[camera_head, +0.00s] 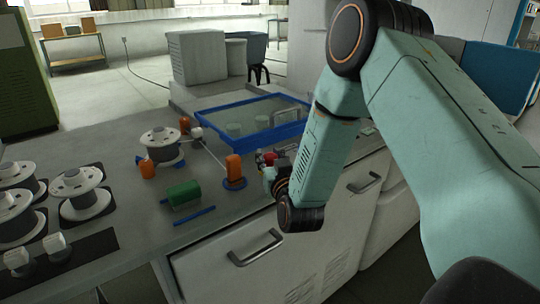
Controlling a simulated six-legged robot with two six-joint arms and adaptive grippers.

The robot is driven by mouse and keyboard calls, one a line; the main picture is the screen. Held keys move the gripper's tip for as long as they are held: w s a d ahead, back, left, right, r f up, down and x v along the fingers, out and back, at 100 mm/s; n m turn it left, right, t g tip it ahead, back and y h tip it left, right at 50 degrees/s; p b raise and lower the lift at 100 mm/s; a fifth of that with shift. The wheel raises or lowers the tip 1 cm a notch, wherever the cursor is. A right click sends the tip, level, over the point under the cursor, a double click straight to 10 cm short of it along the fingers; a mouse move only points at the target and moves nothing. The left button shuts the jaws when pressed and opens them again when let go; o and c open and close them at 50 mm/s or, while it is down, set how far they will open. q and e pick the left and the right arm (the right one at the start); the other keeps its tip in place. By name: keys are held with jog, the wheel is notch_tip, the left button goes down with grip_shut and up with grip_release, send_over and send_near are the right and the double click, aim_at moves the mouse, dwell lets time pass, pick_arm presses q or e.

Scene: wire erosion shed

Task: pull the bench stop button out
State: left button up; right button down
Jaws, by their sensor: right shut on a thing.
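The bench stop button (269,157) shows as a small patch of red at the right end of the bench top, close to the cabinet's front edge. My right arm comes in from the right and reaches down to it. My right gripper (268,172) is dark, small in the picture and partly covered by my own wrist. It is shut on the stop button, but the fingertips' contact is hard to make out. How far out the button stands cannot be told. My left gripper is not in view.
A blue-rimmed tray (232,104) lies behind the button. To the left are a white spool (160,142), orange posts (234,167), a green block (183,193) and a blue rod (194,216). More white spools (76,182) stand far left. Drawers with handles (256,248) face front.

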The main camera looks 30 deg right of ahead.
jog(key=shift+r, duration=0.2)
jog(key=c, duration=1.3)
grip_release()
jog(key=o, duration=0.3)
jog(key=shift+s+r, duration=0.1)
jog(key=shift+s, duration=0.05)
jog(key=shift+o, duration=0.7)
jog(key=v, duration=1.1)
jog(key=shift+s, duration=0.4)
jog(key=shift+a+f, duration=0.2)
jog(key=shift+f, duration=0.05)
